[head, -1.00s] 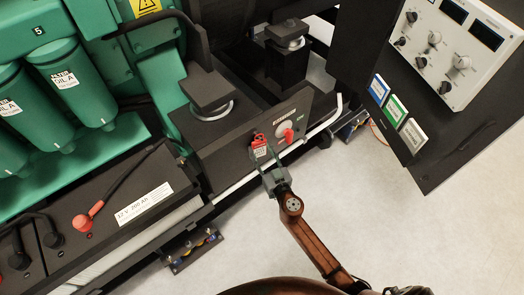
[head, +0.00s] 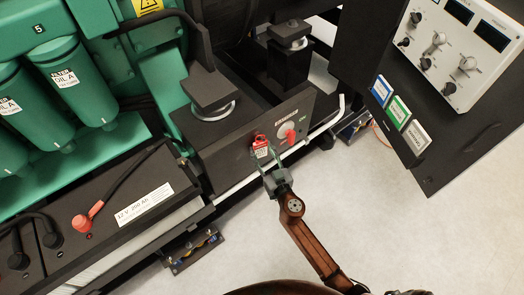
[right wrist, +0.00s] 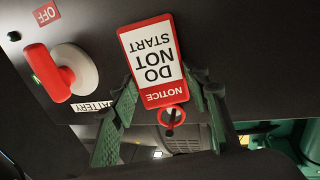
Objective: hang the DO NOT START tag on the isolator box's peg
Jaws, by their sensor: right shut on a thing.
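The red and white DO NOT START tag (head: 262,152) is at the front face of the dark isolator box (head: 225,150), left of its red switch handle (head: 289,135). In the right wrist view the tag (right wrist: 152,62) shows upside down, its red ring (right wrist: 172,117) at the lower end. My right gripper (head: 270,162) is shut on the tag, with a green finger on each side in the right wrist view (right wrist: 163,80). The peg is not clearly visible; something dark shows through the ring, and I cannot tell if it is the peg. My left gripper is not in view.
The red handle (right wrist: 62,72) is close beside the tag in the right wrist view. A green engine with filters (head: 70,85) and a black battery (head: 110,205) are at left. A control panel (head: 462,45) is at upper right. The pale floor (head: 400,235) is clear.

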